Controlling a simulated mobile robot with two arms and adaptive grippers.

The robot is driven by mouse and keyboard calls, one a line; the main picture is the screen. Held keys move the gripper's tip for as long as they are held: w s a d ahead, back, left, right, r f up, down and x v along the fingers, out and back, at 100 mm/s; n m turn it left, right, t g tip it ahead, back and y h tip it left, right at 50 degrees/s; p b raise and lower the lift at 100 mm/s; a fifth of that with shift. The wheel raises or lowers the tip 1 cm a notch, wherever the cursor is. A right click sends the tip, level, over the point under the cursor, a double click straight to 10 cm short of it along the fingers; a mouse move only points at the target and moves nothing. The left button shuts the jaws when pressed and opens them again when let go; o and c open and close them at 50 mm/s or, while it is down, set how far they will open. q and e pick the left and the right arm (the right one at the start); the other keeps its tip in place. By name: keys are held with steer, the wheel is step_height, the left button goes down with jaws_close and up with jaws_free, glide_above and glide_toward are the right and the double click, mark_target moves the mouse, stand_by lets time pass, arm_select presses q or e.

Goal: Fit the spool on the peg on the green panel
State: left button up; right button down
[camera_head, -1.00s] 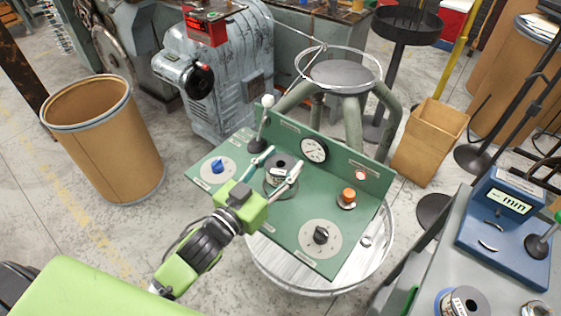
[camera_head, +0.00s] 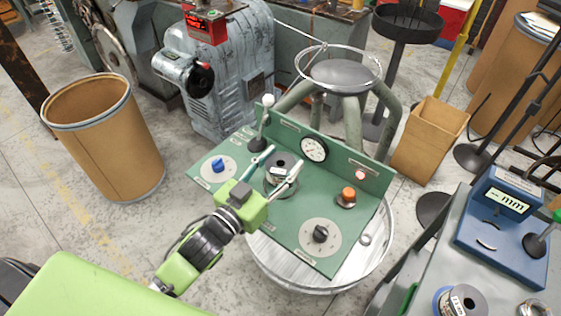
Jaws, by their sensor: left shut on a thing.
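The green panel (camera_head: 268,218) lies on a round metal-topped stand, with knobs, a gauge and a lever on it. A dark grey spool with a pale label (camera_head: 283,164) is at the panel's middle, in front of its upright back plate. My left gripper (camera_head: 278,170) has its two fingers on either side of the spool and is shut on it. The peg is hidden, so I cannot tell whether the spool is around it. My right gripper is not in view.
A lever with a white ball (camera_head: 267,104) stands close behind the spool. An orange button (camera_head: 348,196), a black knob (camera_head: 320,234) and a blue knob (camera_head: 218,165) are around it. Another spool (camera_head: 466,300) sits on the grey bench at the lower right.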

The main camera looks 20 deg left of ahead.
arm_select(q)
steer(key=shift+f, duration=0.15)
steer(key=shift+f+b, duration=0.45)
steer(key=shift+f, duration=0.2)
steer(key=shift+f+b, duration=0.45)
steer(key=shift+f, duration=0.45)
steer(key=o, duration=1.5)
steer(key=shift+o, duration=0.2)
steer(key=shift+f, duration=0.15)
steer(key=shift+s, duration=0.1)
steer(key=v, duration=1.2)
